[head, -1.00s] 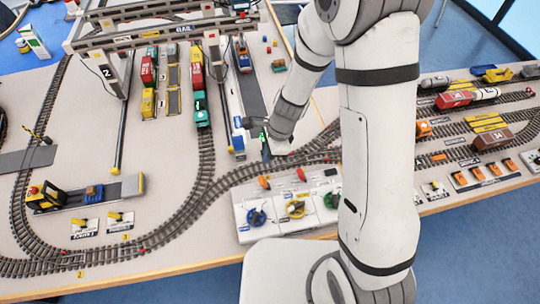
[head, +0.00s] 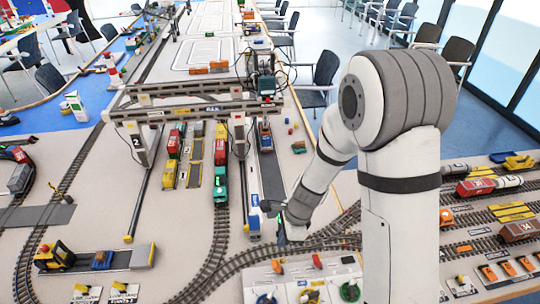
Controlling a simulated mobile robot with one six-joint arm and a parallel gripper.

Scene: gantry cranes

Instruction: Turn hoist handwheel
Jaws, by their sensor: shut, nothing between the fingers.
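A white control panel (head: 251,280) at the bottom centre carries a blue handwheel (head: 267,299), a yellow handwheel (head: 309,297) and a green handwheel (head: 350,292). The lower frame edge cuts into the panel and wheels. I cannot read which one is the hoist wheel. Behind the wheels are an orange lever (head: 277,266) and a red lever (head: 317,261). My gripper (head: 281,235) is shut and empty above the track behind the panel, apart from the wheels. My wrist partly hides it. The gantry crane (head: 185,112) numbered 2 spans the tracks at upper left.
A blue-and-white truck (head: 254,222) stands just left of my gripper. Red, yellow and green wagons (head: 220,185) stand under the crane. Curved track (head: 225,258) runs left of the panel. More wagons (head: 476,187) and tracks lie to the right of my arm.

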